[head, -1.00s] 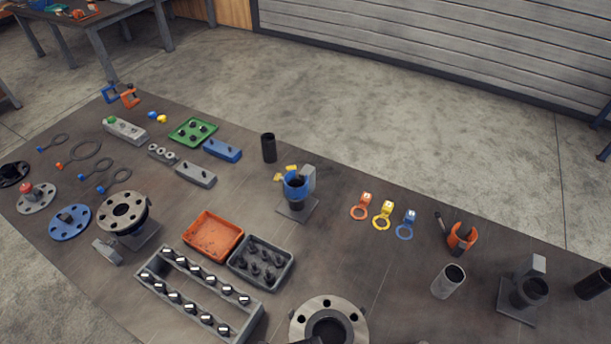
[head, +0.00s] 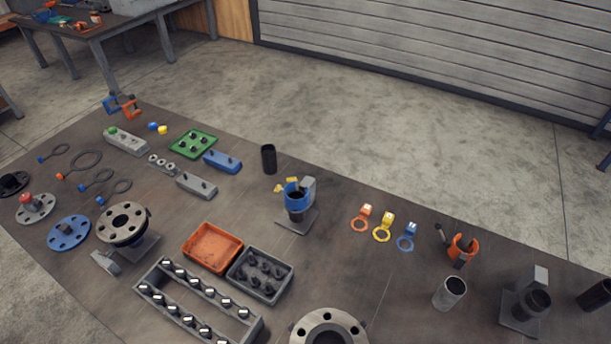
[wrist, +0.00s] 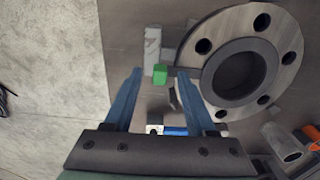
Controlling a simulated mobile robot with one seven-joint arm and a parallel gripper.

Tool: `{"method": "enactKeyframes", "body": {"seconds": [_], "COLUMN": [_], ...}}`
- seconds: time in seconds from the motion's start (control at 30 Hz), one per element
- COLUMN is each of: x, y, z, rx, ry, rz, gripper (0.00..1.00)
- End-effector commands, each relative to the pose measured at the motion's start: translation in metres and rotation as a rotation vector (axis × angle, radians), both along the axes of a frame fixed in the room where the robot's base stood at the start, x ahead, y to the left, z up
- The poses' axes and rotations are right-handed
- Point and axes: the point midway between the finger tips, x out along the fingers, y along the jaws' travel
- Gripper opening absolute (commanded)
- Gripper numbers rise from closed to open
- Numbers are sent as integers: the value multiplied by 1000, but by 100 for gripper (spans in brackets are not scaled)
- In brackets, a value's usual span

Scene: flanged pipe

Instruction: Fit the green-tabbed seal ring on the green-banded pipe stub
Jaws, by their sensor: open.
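In the wrist view my gripper (wrist: 159,76) is open, with its two blue fingers apart. A small green block or tab (wrist: 160,74) shows between the fingertips, beside the left edge of a large grey flange (wrist: 213,77). A dark strip runs from it towards the flange. I cannot tell whether it belongs to a seal ring, nor whether the fingers are level with it. The fingers touch nothing that I can make out. No green-banded stub can be made out. A stub with a blue band (head: 296,190) stands mid-table in the head view, where my gripper does not show.
A bolt rack (head: 160,303), an orange tray (head: 237,243) and a grey tray (head: 262,296) stand near the front. A flange (head: 300,330) stands at the bottom edge.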

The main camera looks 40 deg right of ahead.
Motion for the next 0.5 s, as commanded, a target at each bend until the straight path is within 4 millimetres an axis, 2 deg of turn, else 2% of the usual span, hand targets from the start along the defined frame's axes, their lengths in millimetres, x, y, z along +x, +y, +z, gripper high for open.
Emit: {"method": "enactKeyframes", "body": {"seconds": [0.17, 0.5], "x": [1, 1], "y": [0, 0], "z": [16, 82], "rx": [-2, -3], "ry": [-3, -6], "rz": [0, 0], "gripper": [56, 56]}}
